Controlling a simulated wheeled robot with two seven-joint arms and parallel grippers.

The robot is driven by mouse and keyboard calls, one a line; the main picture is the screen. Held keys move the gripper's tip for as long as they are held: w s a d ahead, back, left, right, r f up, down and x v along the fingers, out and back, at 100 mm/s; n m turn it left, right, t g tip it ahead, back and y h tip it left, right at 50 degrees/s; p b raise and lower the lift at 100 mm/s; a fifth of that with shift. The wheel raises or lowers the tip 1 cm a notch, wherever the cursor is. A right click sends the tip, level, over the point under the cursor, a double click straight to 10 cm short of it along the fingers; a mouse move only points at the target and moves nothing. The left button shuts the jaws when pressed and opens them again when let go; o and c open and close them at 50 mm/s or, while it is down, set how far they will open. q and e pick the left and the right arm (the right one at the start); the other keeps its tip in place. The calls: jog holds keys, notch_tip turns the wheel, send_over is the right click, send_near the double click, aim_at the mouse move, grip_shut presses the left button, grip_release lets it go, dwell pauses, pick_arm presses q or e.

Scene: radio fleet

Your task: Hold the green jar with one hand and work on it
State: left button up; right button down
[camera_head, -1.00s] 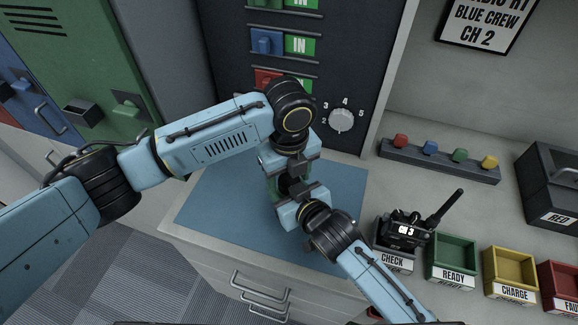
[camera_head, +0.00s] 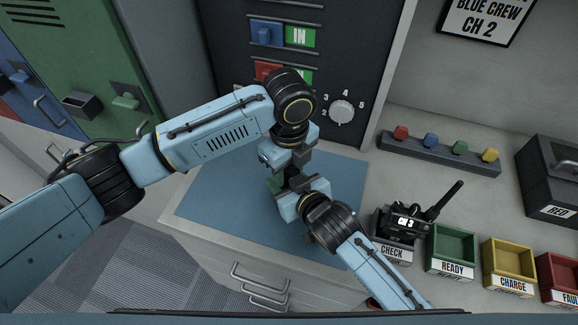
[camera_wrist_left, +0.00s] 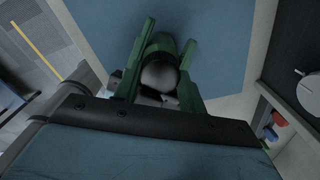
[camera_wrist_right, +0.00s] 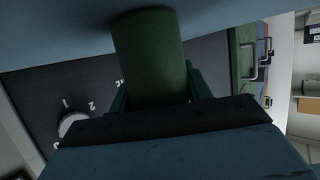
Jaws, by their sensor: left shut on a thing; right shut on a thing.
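The green jar (camera_head: 273,184) is almost wholly hidden behind my grippers in the head view, above the blue mat (camera_head: 215,205). My left gripper (camera_head: 284,168) comes down from above and is shut on the jar's upper end. In the left wrist view, a rounded grey top (camera_wrist_left: 160,74) and dark green body (camera_wrist_left: 158,42) show between the fingers. My right gripper (camera_head: 297,182) reaches in from the lower right and is shut on the jar. In the right wrist view, the jar's green cylinder (camera_wrist_right: 150,52) stands between the fingers.
A radio (camera_head: 405,222) sits in the CHECK tray (camera_head: 392,252). READY (camera_head: 451,266), CHARGE (camera_head: 510,284) and FAULT (camera_head: 560,293) trays line up to its right. A dark panel with a dial (camera_head: 341,112) stands behind the mat. A rack of coloured knobs (camera_head: 436,151) lies behind the trays.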

pick_arm(q)
jog(key=o, duration=1.1)
jog(key=shift+r, duration=2.3)
pick_arm(e)
jog(key=c, duration=0.6)
grip_release()
jog(key=shift+s+d, duration=0.1)
